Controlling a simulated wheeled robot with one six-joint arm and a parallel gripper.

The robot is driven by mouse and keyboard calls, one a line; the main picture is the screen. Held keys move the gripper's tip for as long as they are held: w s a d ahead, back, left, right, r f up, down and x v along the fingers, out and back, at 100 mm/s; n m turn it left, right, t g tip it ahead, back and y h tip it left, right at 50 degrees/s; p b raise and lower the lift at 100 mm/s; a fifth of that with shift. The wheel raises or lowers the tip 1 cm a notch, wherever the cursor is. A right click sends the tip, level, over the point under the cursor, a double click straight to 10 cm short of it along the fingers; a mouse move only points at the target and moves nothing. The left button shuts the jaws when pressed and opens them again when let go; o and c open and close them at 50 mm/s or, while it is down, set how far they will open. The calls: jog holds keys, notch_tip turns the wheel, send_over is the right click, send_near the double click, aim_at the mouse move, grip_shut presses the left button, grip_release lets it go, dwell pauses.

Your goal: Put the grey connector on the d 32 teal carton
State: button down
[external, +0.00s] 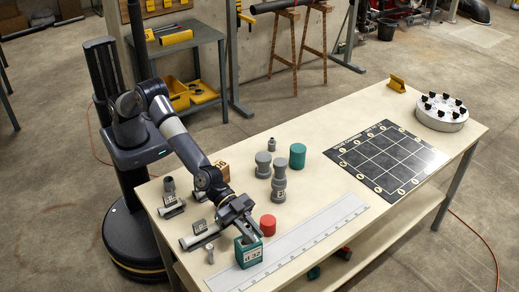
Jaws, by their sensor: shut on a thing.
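The teal carton (249,257) with a white label stands near the front edge of the table, left of the long ruler; the label is too small to read surely. My gripper (246,236) is directly above the carton, pointing down, shut on a small grey piece that looks like the grey connector. The jaws hide most of this piece. I cannot tell whether it touches the carton's top.
A red cylinder (268,225) stands close behind the carton. A small grey fitting (210,253) stands to its left. Grey fittings (279,182) and a green cylinder (297,156) stand farther back. A long ruler (307,246) lies to the right, with a black grid board (388,160) beyond.

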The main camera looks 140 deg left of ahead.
jog(key=shift+f, duration=0.3)
jog(key=c, duration=1.4)
grip_release()
jog(key=shift+r, duration=0.1)
jog(key=shift+o, duration=0.2)
jog(key=shift+r, duration=0.2)
jog(key=shift+s+b, duration=0.45)
jog(key=shift+b, duration=0.05)
jog(key=b+v, duration=0.5)
jog(key=v, duration=0.6)
jog(key=shift+o, duration=0.5)
